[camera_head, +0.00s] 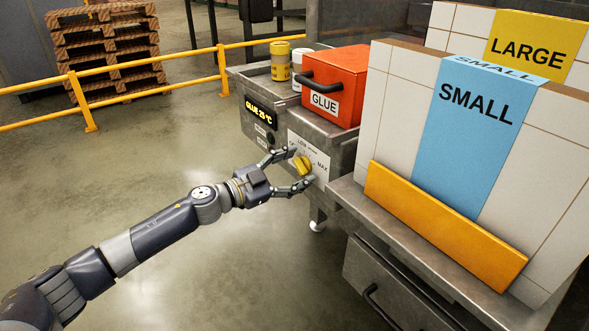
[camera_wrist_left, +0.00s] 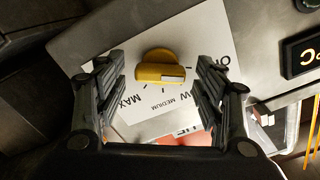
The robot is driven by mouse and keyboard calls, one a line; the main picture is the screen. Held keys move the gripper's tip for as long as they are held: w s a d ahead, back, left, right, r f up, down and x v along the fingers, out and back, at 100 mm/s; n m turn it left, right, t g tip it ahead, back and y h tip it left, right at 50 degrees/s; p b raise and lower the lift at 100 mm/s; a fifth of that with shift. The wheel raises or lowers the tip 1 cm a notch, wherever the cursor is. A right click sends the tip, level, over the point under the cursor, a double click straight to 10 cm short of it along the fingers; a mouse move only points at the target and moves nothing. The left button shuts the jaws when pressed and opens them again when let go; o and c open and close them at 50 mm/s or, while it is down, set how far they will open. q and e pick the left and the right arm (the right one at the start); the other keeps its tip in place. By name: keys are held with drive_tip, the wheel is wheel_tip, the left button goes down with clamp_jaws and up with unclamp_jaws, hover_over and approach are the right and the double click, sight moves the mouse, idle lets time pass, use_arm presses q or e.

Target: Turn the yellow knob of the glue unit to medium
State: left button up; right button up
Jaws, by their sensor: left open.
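The yellow knob (camera_head: 302,165) sits on a white dial plate (camera_head: 318,158) on the front of the metal glue unit. In the left wrist view the knob (camera_wrist_left: 161,70) shows between the fingers, with a pale mark at one end of its bar. The plate (camera_wrist_left: 150,38) carries the words LOW, MEDIUM and MAX, partly covered by the fingers. My left gripper (camera_head: 297,171) is open, with one finger on each side of the knob. In the left wrist view both fingers of the gripper (camera_wrist_left: 160,88) appear apart from the knob. My right gripper is not in view.
A dark display (camera_head: 258,113) reads GLUE 25 °C, left of the dial. A red GLUE box (camera_head: 336,84) stands on top of the unit. A bench (camera_head: 345,190) with SMALL and LARGE panels is at the right. A yellow railing (camera_head: 150,90) stands behind; the floor at left is clear.

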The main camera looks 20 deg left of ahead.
use_arm(q)
drive_tip(key=c, duration=1.1)
drive_tip(key=shift+o, duration=0.2)
